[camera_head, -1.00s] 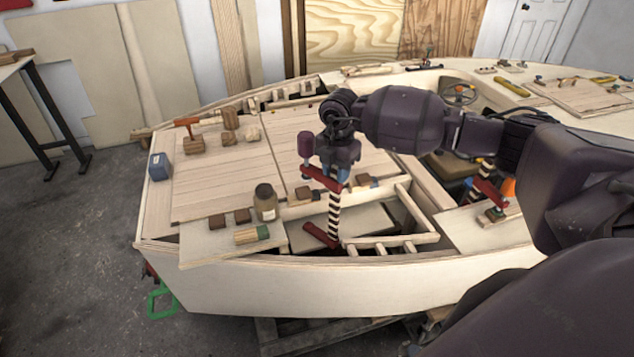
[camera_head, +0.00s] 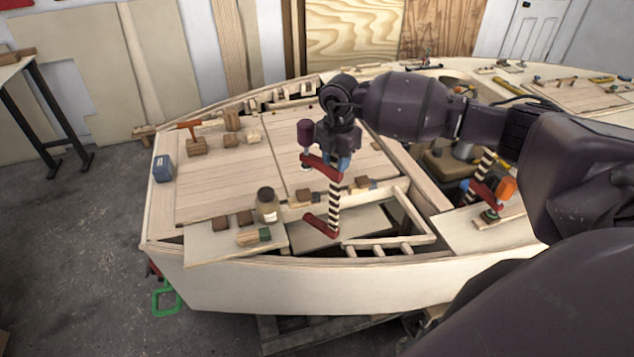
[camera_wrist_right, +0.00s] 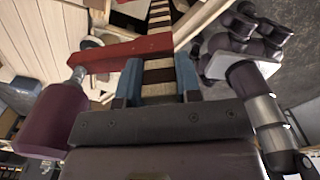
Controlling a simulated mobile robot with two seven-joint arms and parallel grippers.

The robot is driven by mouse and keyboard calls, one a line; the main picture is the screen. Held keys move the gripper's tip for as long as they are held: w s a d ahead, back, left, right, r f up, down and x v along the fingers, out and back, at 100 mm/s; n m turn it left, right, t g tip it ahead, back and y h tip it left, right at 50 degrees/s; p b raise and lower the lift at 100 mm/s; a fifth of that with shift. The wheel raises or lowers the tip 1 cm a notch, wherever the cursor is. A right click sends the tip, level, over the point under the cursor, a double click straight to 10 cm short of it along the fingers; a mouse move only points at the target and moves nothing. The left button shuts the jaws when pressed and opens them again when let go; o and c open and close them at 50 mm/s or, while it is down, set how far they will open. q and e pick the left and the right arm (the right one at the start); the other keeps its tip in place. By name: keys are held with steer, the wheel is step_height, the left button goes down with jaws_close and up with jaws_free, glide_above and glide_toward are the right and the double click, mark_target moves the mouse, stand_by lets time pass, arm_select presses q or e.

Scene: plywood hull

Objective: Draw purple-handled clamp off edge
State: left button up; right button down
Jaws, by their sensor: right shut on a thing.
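The purple-handled clamp (camera_head: 334,208) has a striped bar, two red jaws and a purple handle at its upper left. It hangs upright over the open part of the hull, near the front plank edge. I cannot tell whether its jaws touch any wood. In the right wrist view, the blue fingers (camera_wrist_right: 158,80) hold the striped bar, with the red upper jaw (camera_wrist_right: 118,54) just beyond and the purple handle (camera_wrist_right: 55,120) at left. My left gripper is not in view.
An orange-handled clamp (camera_head: 486,190) stands at right. A blue box (camera_head: 162,169) sits on the far left deck. Slatted framing (camera_head: 385,244) lies close right.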

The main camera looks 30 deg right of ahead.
steer(key=shift+r+p, duration=0.9)
steer(key=shift+r, duration=5.1)
steer(key=shift+w, duration=0.1)
